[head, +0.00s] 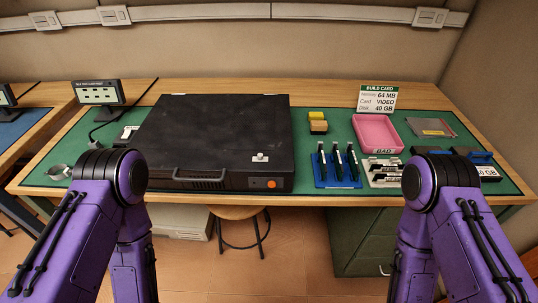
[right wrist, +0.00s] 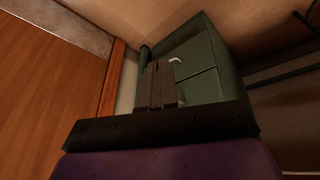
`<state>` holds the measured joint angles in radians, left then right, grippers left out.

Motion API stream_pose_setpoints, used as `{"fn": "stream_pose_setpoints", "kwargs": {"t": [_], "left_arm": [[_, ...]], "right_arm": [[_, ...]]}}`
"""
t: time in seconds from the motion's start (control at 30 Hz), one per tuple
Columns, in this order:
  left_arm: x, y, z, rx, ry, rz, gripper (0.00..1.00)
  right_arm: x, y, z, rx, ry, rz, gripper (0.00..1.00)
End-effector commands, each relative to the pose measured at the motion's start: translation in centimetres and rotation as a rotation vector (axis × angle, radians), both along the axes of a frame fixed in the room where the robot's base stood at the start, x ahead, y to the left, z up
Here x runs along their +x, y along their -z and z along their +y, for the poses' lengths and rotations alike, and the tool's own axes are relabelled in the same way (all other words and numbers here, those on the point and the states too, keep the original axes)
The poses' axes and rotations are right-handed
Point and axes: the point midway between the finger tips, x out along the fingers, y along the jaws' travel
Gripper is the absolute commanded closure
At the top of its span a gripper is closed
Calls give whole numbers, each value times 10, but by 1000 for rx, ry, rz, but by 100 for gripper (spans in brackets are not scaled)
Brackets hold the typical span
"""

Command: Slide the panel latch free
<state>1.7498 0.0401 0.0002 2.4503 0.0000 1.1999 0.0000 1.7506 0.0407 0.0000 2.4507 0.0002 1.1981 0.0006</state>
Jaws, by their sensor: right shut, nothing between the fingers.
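A black flat case (head: 215,130) lies on the green mat in the head view. Its panel latch (head: 260,157), a small pale knob, sits on the top panel near the front right corner. My right gripper (right wrist: 158,66) is shut and empty in the right wrist view, below the table height and apart from the case, with a green cabinet beyond it. In the head view only the purple links of my two arms show at the lower left and lower right. My left gripper is not in view.
A blue rack with dark cards (head: 338,183), a pink tray (head: 377,131), yellow sponges (head: 317,118) and a build card (head: 377,98) stand right of the case. A small monitor (head: 97,93) stands at left. A stool (head: 240,213) and green cabinet (head: 365,240) are below the table.

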Motion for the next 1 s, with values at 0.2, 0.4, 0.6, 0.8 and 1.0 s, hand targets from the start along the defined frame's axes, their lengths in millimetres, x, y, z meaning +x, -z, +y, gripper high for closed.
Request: {"fn": "stream_pose_setpoints", "kwargs": {"t": [0.2,0.4,0.6,0.8,1.0], "left_arm": [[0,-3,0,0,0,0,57],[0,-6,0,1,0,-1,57],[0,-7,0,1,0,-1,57],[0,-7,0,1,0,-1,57],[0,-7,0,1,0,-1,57]], "right_arm": [[81,-37,43,227,128,-102,100],[206,-192,140,747,138,-274,100],[230,-344,194,1052,-53,-361,100],[224,-385,206,1116,-133,-375,100],[224,-384,205,1113,-132,-375,100]]}}
